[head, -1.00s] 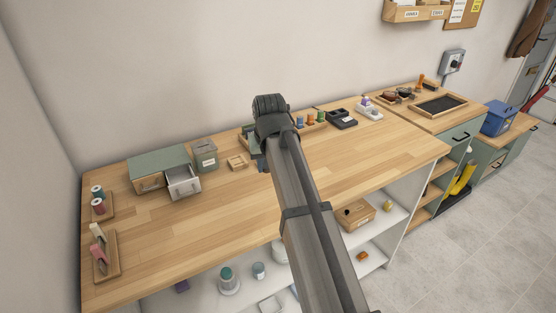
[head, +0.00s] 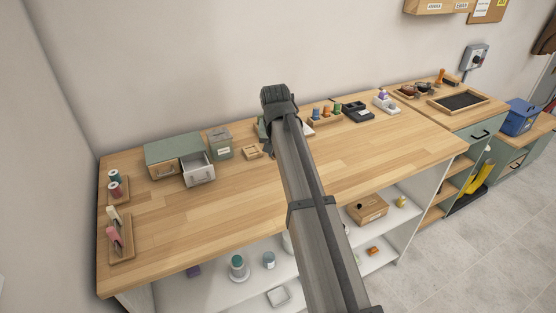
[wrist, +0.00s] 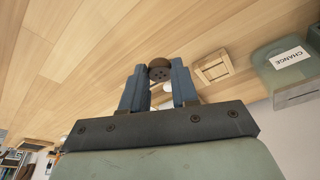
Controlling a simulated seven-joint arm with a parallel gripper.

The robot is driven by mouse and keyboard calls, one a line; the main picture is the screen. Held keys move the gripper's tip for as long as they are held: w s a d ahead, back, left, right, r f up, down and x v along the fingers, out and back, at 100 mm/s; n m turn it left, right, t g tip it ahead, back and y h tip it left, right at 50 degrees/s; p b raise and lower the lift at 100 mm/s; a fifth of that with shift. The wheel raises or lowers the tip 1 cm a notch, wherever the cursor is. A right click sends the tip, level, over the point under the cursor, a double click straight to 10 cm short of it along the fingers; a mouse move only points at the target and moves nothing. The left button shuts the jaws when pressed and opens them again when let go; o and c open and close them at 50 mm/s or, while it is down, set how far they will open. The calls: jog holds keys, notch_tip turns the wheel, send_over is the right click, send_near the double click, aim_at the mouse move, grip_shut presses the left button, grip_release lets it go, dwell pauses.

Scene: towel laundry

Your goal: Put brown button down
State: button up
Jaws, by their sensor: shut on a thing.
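In the wrist view, the brown button (wrist: 159,66) is round and dark with small holes in its face. My gripper (wrist: 159,74) is shut on it, with the button between the tips of its two blue-grey fingers. Bare wooden worktop (wrist: 90,50) lies behind the button, and the gap between them is hard to judge. A small square wooden tray (wrist: 213,66) is just right of the fingers in the wrist view; it also shows in the head view (head: 252,152). In the head view, my arm hides the gripper and button.
A green-grey box labelled CHANGE (wrist: 283,62) stands beyond the small tray. The worktop's front middle (head: 230,215) is clear.

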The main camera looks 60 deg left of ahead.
aim_at(277, 169)
jog(key=shift+f, duration=2.3)
jog(key=shift+f, duration=0.1)
jog(key=o, duration=1)
jog(key=v, duration=1.1)
jog(key=shift+r, duration=0.6)
jog(key=shift+c, duration=1)
